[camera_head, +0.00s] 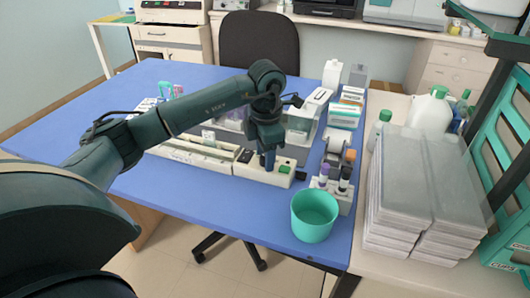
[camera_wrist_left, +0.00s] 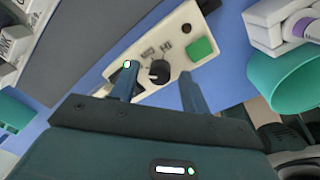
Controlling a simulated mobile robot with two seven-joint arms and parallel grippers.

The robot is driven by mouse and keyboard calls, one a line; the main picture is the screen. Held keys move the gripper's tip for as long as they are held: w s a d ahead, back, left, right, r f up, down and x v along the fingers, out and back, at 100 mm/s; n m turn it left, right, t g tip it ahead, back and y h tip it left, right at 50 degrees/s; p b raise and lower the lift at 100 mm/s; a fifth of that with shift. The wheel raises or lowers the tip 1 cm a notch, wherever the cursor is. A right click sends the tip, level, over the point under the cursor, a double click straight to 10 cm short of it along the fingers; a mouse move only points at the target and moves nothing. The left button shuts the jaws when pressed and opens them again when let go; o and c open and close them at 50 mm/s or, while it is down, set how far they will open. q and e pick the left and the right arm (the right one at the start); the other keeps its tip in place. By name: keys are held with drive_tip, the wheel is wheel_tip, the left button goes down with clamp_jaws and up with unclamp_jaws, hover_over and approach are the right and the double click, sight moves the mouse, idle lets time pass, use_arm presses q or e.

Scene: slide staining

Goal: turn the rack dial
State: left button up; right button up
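The rack dial (camera_wrist_left: 159,72) is a small black round knob with a pale mark, on the cream end panel (camera_wrist_left: 150,50) of the rack. A green square button (camera_wrist_left: 201,48) sits beside it. In the head view the panel (camera_head: 252,172) lies at the front of the blue table, and my gripper hides the dial. My left gripper (camera_head: 268,162) points down over this panel. In the left wrist view its two fingers (camera_wrist_left: 157,76) are apart, with the dial between them; I cannot tell whether they touch it. My right gripper is not in view.
A green cup (camera_head: 314,216) stands at the table's front right corner, close to the panel. A small holder with dark-capped bottles (camera_head: 340,182) is just behind it. The long rack (camera_head: 195,152) extends left.

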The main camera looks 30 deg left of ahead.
use_arm(q)
drive_tip(key=shift+r, duration=0.1)
wheel_tip(320, 180, up, 13)
drive_tip(key=shift+s+d, duration=0.15)
drive_tip(key=shift+d, duration=0.05)
idle(0.4)
idle(0.3)
drive_tip(key=shift+s, duration=0.15)
